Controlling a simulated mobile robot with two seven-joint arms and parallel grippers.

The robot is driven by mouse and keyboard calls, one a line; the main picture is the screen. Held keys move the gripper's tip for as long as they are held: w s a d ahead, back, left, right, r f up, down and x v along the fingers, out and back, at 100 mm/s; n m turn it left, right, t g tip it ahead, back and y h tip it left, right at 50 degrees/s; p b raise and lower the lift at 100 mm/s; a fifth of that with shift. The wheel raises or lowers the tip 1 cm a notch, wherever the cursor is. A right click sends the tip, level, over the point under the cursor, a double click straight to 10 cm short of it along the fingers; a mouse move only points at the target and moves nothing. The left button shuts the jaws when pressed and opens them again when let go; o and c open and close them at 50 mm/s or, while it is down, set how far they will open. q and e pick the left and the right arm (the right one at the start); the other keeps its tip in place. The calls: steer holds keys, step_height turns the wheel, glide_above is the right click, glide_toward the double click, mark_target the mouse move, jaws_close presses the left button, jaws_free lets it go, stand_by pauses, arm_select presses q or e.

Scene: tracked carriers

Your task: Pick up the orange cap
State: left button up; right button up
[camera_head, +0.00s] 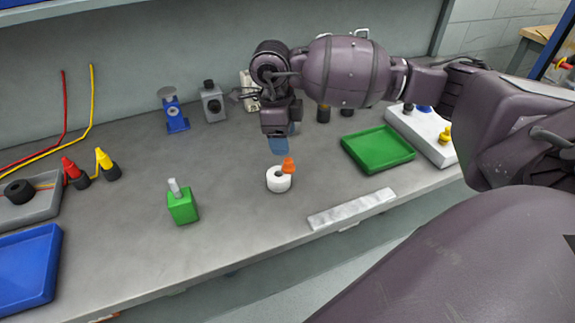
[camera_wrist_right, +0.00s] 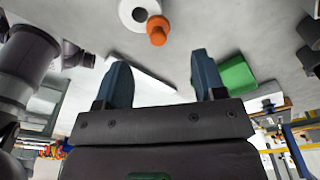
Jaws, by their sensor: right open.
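The orange cap (camera_head: 288,164) is on the grey workbench, right against or just behind a white ring (camera_head: 279,183) with a dark centre hole. Whether the two touch is hard to tell. My right gripper (camera_head: 279,147) hangs just above and behind the cap, with its blue fingers pointing down. In the right wrist view the two blue fingers (camera_wrist_right: 161,78) stand apart with nothing between them. The cap (camera_wrist_right: 157,30) shows beyond the fingertips there, beside the white ring (camera_wrist_right: 139,12). My left gripper is not in either view.
A green tray (camera_head: 378,149) lies to the right of the cap, and a pale flat bar (camera_head: 351,208) lies near the front edge. A green block with a grey top (camera_head: 183,206) stands to the left. A blue tray (camera_head: 28,268) is at the far left. Bench between them is clear.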

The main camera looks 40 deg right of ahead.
mark_target(288, 160)
steer(key=f, duration=0.5)
steer(key=s+f, duration=0.1)
steer(key=f, duration=0.1)
steer(key=shift+d+f, duration=0.2)
steer(key=shift+d, duration=0.15)
steer(key=c, duration=1)
steer(key=shift+c, duration=0.2)
